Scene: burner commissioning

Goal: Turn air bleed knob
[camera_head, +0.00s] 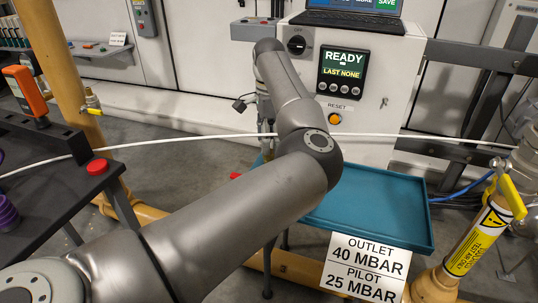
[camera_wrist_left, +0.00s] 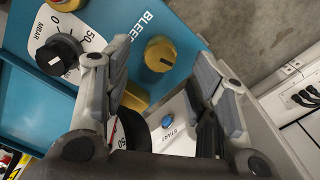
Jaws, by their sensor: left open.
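In the left wrist view, the air bleed knob is a round yellow knob (camera_wrist_left: 160,54) with a dark mark on its face, on a blue panel (camera_wrist_left: 110,15) beside the printed word "BLEED". My left gripper (camera_wrist_left: 158,72) is open, its two grey fingers apart on either side of the yellow knob in the picture. Nothing is held between them. I cannot tell whether a finger touches the knob. In the head view, my left arm reaches towards the control cabinet and hides most of its gripper. My right gripper is not in view.
A black dial knob (camera_wrist_left: 58,54) marked 0, 50 and MBAR sits left of the yellow knob. A blue button (camera_wrist_left: 168,122) is by a START label. In the head view are a READY display (camera_head: 345,70), a teal tray (camera_head: 385,200) and a yellow-handled valve (camera_head: 512,195).

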